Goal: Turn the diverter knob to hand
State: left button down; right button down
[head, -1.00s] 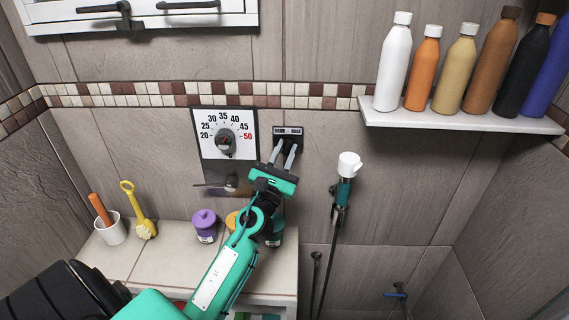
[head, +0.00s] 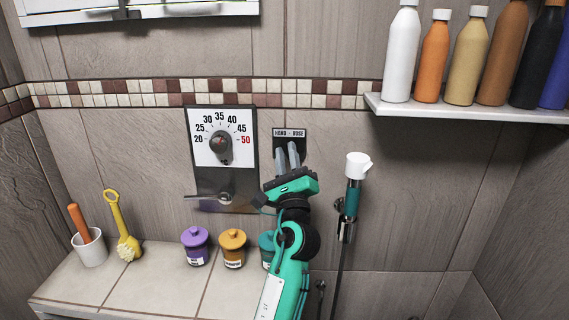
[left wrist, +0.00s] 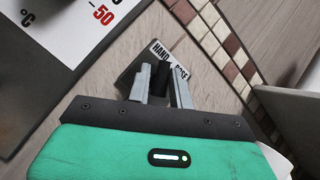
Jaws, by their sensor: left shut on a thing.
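The diverter plate (head: 290,133) is a small dark panel on the tiled wall, with a white label reading HAND on the left and HOSE on the right. The label (left wrist: 168,59) also shows in the left wrist view. My left gripper (head: 287,153) is at the plate from below, its two grey fingers pointing at the wall just under the label. It is shut on the diverter knob, which is mostly hidden by the fingers. In the left wrist view the fingers (left wrist: 161,78) stand either side of a dark part. I cannot read the knob's setting.
A temperature dial (head: 221,146) and a lever (head: 212,198) are close to the left. The hand shower (head: 353,183) hangs to the right. Jars (head: 196,246) stand on the ledge below. A shelf (head: 470,113) of bottles is at the upper right.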

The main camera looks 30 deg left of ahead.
pick_arm(q)
jog(key=shift+n+g+b, duration=0.4)
jog(key=shift+n, duration=0.4)
jog(key=shift+w+d+f+n+g+y+b, duration=0.1)
jog(key=shift+n+g+y+b, duration=0.2)
jog(key=shift+n+g+y, duration=0.1)
jog(key=c, duration=1.4)
grip_release()
jog(key=shift+d, duration=0.1)
jog(key=shift+c, duration=0.2)
jog(key=shift+o, duration=0.3)
jog(key=shift+w+d, duration=0.1)
jog(key=shift+w, duration=0.05)
pick_arm(e)
jog(key=shift+w+r, duration=0.2)
jog(key=shift+w, duration=0.95)
